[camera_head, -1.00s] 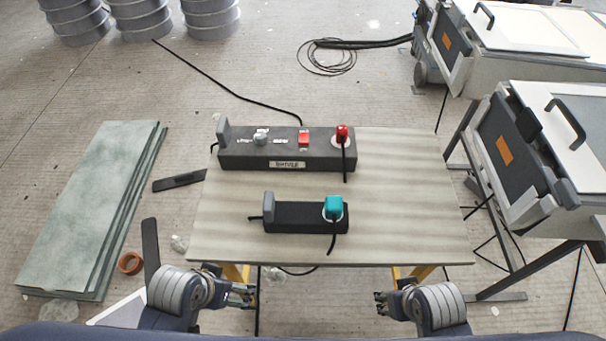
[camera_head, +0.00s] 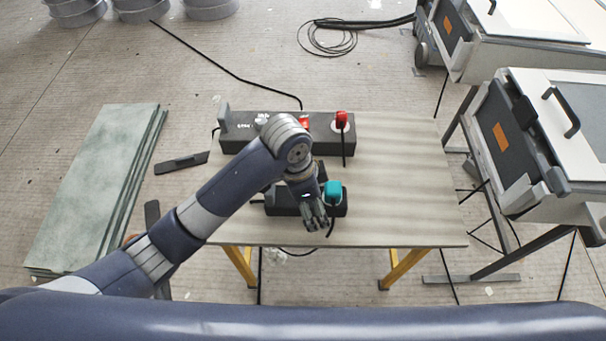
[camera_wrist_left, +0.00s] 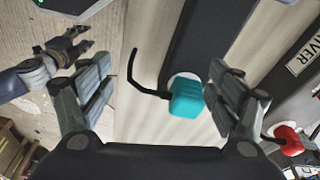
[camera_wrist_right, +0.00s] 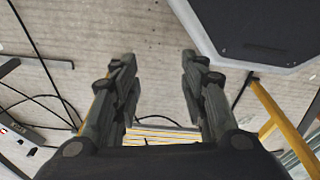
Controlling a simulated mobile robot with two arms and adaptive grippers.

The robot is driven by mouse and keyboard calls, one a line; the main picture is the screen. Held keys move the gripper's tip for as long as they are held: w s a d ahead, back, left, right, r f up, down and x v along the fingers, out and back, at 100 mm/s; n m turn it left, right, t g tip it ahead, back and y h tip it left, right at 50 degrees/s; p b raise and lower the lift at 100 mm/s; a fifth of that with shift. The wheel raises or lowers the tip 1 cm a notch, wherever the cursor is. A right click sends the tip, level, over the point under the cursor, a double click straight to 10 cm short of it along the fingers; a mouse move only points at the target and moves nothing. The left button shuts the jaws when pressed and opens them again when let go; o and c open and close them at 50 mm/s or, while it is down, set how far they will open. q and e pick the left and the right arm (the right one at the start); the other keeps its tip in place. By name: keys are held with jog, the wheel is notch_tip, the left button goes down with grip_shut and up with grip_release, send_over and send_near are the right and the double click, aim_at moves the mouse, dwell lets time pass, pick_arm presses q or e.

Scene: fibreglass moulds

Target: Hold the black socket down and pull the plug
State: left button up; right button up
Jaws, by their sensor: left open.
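The small black socket (camera_head: 281,207) lies near the front edge of the table, partly hidden under my left arm. Its teal plug (camera_head: 333,189) sits in the right end, with a black cord hanging forward. My left gripper (camera_head: 316,218) is over the socket, beside the plug. In the left wrist view its fingers (camera_wrist_left: 165,95) are open, with the teal plug (camera_wrist_left: 187,101) seen between them; I cannot tell any contact. My right gripper (camera_wrist_right: 157,70) is open and empty over the floor. It also shows in the left wrist view (camera_wrist_left: 72,50) but not in the head view.
Behind the small socket lies a longer dark power strip (camera_head: 237,142) with a red plug (camera_head: 341,120). The right part of the table (camera_head: 410,190) is clear. Green-grey sheets (camera_head: 95,190) lie on the floor at left. Grey-white machines (camera_head: 550,150) stand at right.

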pick_arm(q)
jog(key=w, duration=0.1)
jog(key=w+a+r+m+y, duration=0.1)
jog(key=w, duration=0.1)
jog(key=w+a+r+m+y, duration=0.1)
jog(key=w, duration=0.1)
jog(key=shift+a+r, duration=0.1)
jog(key=shift+r, duration=0.15)
jog(key=shift+a+f, duration=0.1)
notch_tip(320, 180, down, 10)
jog(key=shift+f, duration=0.25)
pick_arm(e)
jog(key=s+d+f, duration=0.1)
jog(key=s+f, duration=0.4)
jog(key=s, duration=0.4)
jog(key=shift+d+f+g, duration=0.15)
jog(key=shift+d+g, duration=0.15)
jog(key=shift+d, duration=0.1)
jog(key=shift+s, duration=0.1)
pick_arm(q)
jog(key=c, duration=1.5)
